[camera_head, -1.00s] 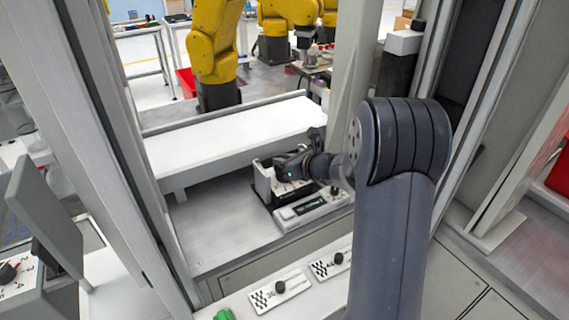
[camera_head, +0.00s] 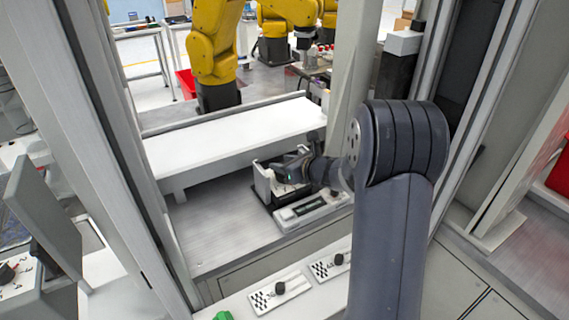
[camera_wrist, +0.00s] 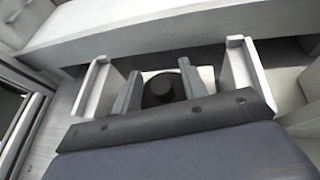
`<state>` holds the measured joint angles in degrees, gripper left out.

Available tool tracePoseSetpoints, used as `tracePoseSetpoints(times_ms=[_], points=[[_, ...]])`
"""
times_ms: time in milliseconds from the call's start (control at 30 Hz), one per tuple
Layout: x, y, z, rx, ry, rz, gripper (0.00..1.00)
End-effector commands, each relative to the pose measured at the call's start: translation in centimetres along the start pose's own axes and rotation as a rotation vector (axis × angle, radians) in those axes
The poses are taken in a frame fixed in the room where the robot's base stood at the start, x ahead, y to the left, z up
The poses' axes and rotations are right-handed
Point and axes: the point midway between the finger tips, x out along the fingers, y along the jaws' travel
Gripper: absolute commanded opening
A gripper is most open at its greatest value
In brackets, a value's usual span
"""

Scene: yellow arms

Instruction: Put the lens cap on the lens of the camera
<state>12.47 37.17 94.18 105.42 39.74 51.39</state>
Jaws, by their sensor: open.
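My gripper (camera_wrist: 160,85) is open, with one dark finger on each side of a round black disc (camera_wrist: 159,91). The disc lies on a pale square piece between two white upright walls. I cannot tell whether it is the lens cap or the camera's lens, nor whether the fingers touch it. In the head view my gripper (camera_head: 284,170) is low over a white-walled holder (camera_head: 263,184), and my wrist hides much of it. No separate camera or second cap can be made out.
A white device with a dark display (camera_head: 305,208) stands directly in front of the holder. A long white raised shelf (camera_head: 230,140) runs behind it. Grey frame posts stand at both sides. Bare metal floor (camera_head: 215,225) lies to the left of the holder.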

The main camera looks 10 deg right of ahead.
Motion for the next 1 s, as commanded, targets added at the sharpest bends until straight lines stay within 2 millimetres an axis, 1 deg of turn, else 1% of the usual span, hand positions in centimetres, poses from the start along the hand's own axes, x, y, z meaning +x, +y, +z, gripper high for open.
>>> tracePoseSetpoints(times_ms=[100, 167, 267, 500, 600, 700, 833, 1000], points=[[-0.3, 0.0, 0.4, 0.0, 0.0, -0.001, 0.41], [-1.1, -0.1, 0.3, 0.0, -0.001, -0.002, 0.41], [-2.9, -0.1, 0.2, 0.001, -0.001, -0.004, 0.41], [-8.0, -0.1, 0.3, 0.0, -0.001, -0.005, 0.41], [-9.7, -0.1, 0.3, -0.001, -0.001, -0.003, 0.41], [-11.0, -0.1, 0.3, 0.0, -0.001, -0.002, 0.41], [-11.9, 0.0, 0.3, 0.0, 0.0, -0.001, 0.41], [-12.2, 0.0, 0.2, -0.001, 0.0, 0.0, 0.41]])
